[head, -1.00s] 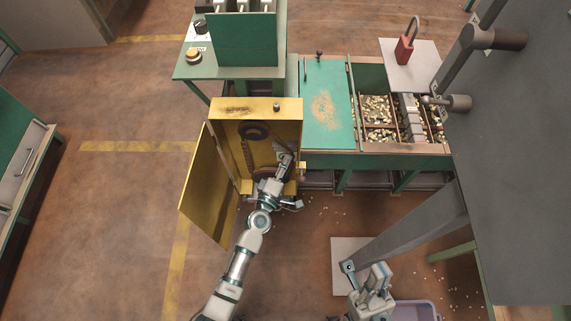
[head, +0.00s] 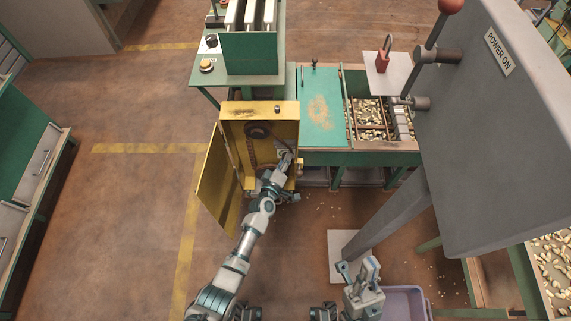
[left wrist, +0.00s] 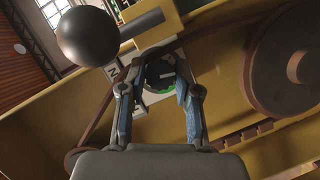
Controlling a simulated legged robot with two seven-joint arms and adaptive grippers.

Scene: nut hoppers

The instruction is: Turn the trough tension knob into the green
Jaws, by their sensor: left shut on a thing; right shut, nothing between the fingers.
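The tension knob (left wrist: 160,72) shows in the left wrist view as a dark round piece with a bright green patch at its lower edge, on a pale plate inside the yellow cabinet (head: 232,113). My left gripper (left wrist: 157,92) is shut on the knob, one finger on each side. In the head view my left gripper (head: 283,158) reaches into the open cabinet and hides the knob. Where the knob's mark points cannot be read. My right gripper (head: 367,272) is shut and empty, low in the picture, away from the cabinet.
A belt (left wrist: 100,118) and large pulley (left wrist: 293,62) sit close to my left fingers. A black ball (left wrist: 88,36) stands near the camera. The cabinet door (head: 218,190) hangs open at left. A grey panel (head: 480,160) and lilac bin (head: 405,303) are near my right arm.

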